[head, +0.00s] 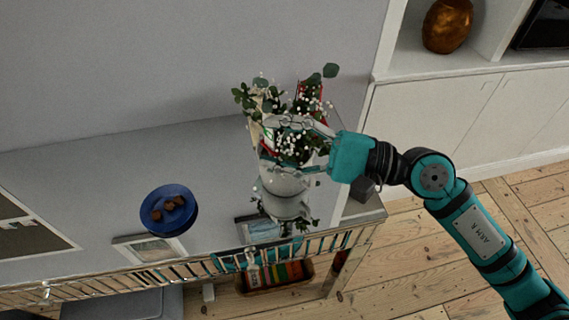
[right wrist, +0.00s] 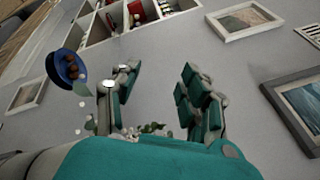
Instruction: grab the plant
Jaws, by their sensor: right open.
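The plant (head: 297,146) has green leaves, small white flowers and a bit of red, and stands in a white vase (head: 283,182) by the wall. My right gripper (head: 272,143) reaches in from the right with its fingers open around or in front of the flowers; contact cannot be told. In the right wrist view the two fingers (right wrist: 160,85) are spread apart. A few leaves and white blooms of the plant (right wrist: 150,128) show low between them; the vase is hidden there. My left gripper is not in view.
A blue bowl with brown pieces (head: 158,222) stands left of the plant. Picture frames (right wrist: 240,20) and a slatted edge (head: 180,272) lie near. A white cabinet (head: 450,115) with a copper vase (head: 447,25) is at right. Bare floorboards (head: 420,285) are at lower right.

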